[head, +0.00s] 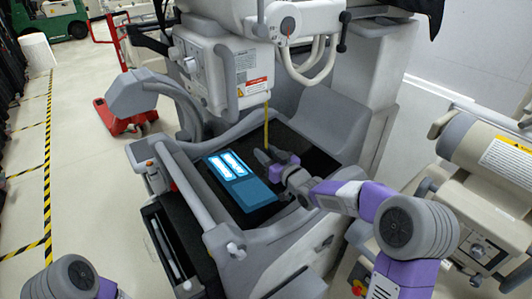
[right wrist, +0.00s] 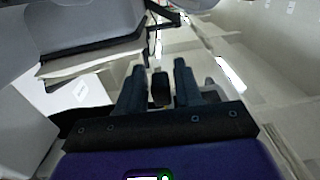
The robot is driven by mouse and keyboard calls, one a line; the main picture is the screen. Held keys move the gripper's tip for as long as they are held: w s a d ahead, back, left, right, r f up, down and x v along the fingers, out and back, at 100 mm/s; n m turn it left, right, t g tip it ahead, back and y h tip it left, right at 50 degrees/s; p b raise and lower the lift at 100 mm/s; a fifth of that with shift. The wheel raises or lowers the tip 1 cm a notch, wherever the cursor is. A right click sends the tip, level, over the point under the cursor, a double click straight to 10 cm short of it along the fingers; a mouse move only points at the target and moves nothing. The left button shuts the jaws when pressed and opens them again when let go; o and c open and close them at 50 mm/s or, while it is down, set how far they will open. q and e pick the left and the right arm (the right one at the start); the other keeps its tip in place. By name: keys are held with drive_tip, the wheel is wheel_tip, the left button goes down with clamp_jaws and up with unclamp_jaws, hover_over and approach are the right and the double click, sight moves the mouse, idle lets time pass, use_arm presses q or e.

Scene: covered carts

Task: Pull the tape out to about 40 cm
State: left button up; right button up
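A narrow yellow tape (head: 266,125) hangs straight down from under the white machine housing (head: 215,72) in the head view. Its lower end meets my right gripper (head: 268,157), which is over the dark tray of the cart. In the right wrist view a small dark block (right wrist: 160,90) sits between the two fingers of this gripper (right wrist: 160,80). It looks like the tape's end piece, with the fingers closed on its sides. The rest of the tape is not clear in that view. Only a part of my left arm shows at the lower left; its gripper is out of view.
A grey rail (head: 185,185) edges the cart. Another machine (head: 490,150) stands at the right. Open floor (head: 85,150) lies to the left.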

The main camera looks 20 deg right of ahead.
sight(266, 148)
drive_tip(key=shift+o, duration=0.6)
drive_tip(key=shift+r, duration=0.1)
wheel_tip(266, 148, up, 10)
drive_tip(key=p, duration=0.3)
